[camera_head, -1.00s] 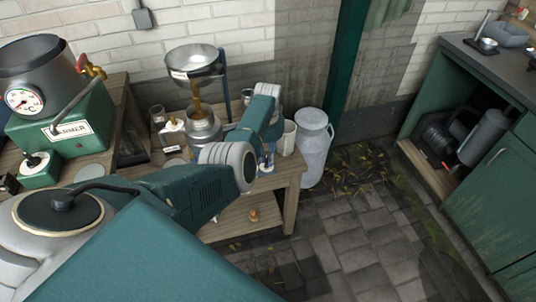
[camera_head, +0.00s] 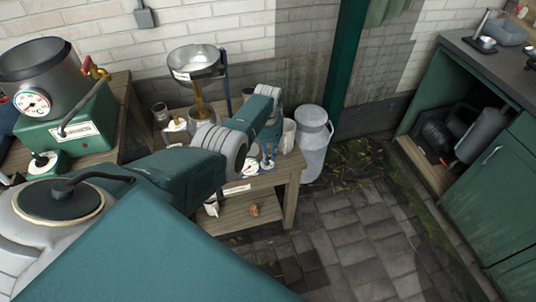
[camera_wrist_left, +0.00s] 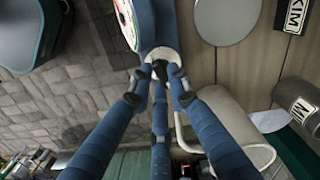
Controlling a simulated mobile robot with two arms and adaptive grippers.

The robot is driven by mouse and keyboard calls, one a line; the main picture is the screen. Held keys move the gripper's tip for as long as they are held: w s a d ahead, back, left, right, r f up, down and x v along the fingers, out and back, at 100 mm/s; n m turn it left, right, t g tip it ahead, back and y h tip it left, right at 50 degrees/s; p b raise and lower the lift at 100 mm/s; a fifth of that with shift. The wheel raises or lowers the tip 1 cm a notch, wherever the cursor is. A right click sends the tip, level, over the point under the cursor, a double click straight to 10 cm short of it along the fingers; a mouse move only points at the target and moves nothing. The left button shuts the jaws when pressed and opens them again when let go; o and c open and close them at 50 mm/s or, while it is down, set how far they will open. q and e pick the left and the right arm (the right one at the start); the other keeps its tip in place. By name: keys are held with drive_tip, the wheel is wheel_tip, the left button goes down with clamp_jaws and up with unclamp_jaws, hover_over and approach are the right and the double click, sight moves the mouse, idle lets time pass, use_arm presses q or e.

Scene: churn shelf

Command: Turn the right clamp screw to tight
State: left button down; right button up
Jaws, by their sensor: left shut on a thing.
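My left gripper (camera_wrist_left: 160,82) has its blue fingers closed around a small dark knob (camera_wrist_left: 160,68) with a pale ring, which I take to be the clamp screw. The knob sits at the end of a blue part (camera_wrist_left: 158,25) in the left wrist view. Whether this is the right-hand screw, and how tight it is, I cannot tell. In the head view the left gripper (camera_head: 267,158) points down at the right end of the wooden bench, and the arm hides much of the clamp. A white dial (camera_head: 250,168) shows beside the fingers; its edge is in the wrist view. My right gripper is not in view.
A white mug (camera_head: 288,136) stands close right of the gripper, and a grey milk churn (camera_head: 313,145) stands beyond it on the floor. A metal bowl (camera_head: 195,62) on a stand is behind my arm. Paved floor (camera_head: 350,235) at the right is clear.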

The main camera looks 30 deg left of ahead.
use_arm(q)
drive_tip(key=shift+m, duration=1.9)
drive_tip(key=c, duration=1.6)
unclamp_jaws()
drive_tip(key=shift+c, duration=0.2)
wheel_tip(320, 180, up, 12)
